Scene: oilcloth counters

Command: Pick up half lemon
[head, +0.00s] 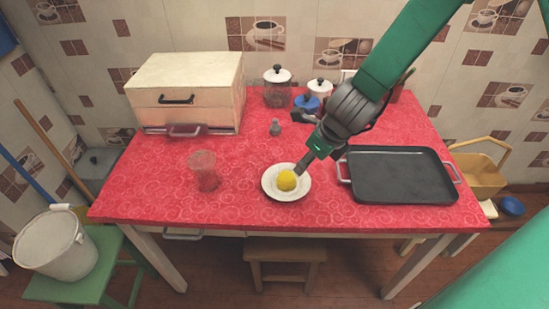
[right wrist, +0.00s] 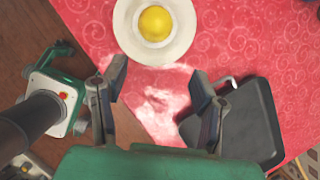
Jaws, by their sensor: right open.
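The yellow half lemon (head: 286,180) lies on a small white plate (head: 270,193) near the front middle of the red table. It also shows in the right wrist view (right wrist: 156,22) at the top, on the plate (right wrist: 123,22). My right gripper (head: 301,140) is open and empty. One finger is just above and right of the lemon in the head view; I cannot tell whether it touches. In the right wrist view my right gripper (right wrist: 158,83) has its fingers wide apart, with the lemon beyond them. My left gripper is not in view.
A black tray (head: 397,176) lies right of the plate. A reddish clear glass (head: 204,170) stands left of it. A small grey shaker (head: 275,128) stands behind. A cream bread box (head: 187,87) and jars (head: 277,88) are at the back. The front left tabletop is clear.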

